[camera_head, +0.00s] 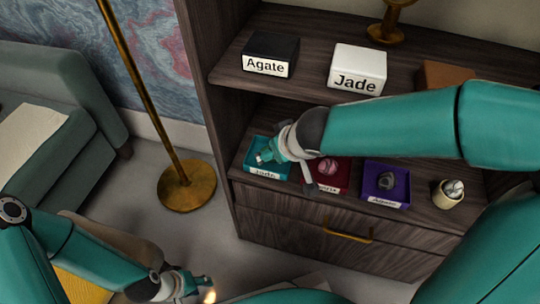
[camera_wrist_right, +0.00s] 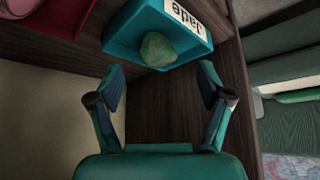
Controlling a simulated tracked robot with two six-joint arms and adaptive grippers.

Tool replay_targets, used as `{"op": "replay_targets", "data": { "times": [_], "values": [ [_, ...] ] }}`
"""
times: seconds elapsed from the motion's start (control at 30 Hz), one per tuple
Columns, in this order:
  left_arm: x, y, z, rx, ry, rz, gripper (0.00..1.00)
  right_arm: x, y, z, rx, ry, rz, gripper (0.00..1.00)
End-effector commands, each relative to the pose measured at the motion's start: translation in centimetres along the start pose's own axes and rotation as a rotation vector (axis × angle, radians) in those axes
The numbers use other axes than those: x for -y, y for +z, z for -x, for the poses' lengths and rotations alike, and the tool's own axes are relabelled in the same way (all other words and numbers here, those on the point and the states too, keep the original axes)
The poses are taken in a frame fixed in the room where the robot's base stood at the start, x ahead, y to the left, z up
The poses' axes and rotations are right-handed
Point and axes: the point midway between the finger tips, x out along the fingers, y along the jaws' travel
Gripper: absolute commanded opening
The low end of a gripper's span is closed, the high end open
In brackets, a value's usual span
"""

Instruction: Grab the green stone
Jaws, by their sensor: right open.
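The green stone (camera_wrist_right: 157,49) lies in a teal tray (camera_wrist_right: 118,38) labelled Jade, in the right wrist view. My right gripper (camera_wrist_right: 162,80) is open and empty, its two fingers spread to either side just short of the tray. The stone is ahead, between the fingers' lines and apart from them. In the head view the teal tray (camera_head: 283,175) is at the left end of the lower shelf. My right gripper there partly covers it, so I cannot make out the stone clearly. My left gripper (camera_head: 196,288) is low at the bottom, away from the shelf; its finger opening is unclear.
A red tray (camera_head: 340,185) with a pinkish stone and a purple tray (camera_head: 400,190) with a dark stone stand to the right. A pale cup (camera_head: 446,200) is further right. The upper shelf holds Agate (camera_head: 270,48) and Jade (camera_head: 357,62) boxes. A brass lamp (camera_head: 186,190) stands left.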

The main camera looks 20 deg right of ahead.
Motion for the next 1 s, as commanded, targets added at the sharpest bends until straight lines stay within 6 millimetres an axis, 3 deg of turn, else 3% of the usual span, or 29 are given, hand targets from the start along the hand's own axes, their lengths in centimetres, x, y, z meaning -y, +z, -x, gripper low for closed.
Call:
{"op": "replay_targets", "data": {
  "times": [0.3, 0.63, 1.0],
  "values": [
    [0.6, 0.0, -1.8, 0.0, 0.0, 0.0, 0.4, 0.0, -0.1, -4.5, 0.003, -0.005, 0.007, 0.79],
    [0.7, 0.0, -1.8, 0.0, 0.0, 0.0, 0.4, 0.0, -0.3, -5.1, 0.001, -0.006, 0.007, 0.79],
    [0.7, 0.0, -1.8, 0.0, 0.0, 0.0, 0.4, 0.1, -0.3, -5.1, 0.001, -0.007, 0.008, 0.19]
  ]
}}
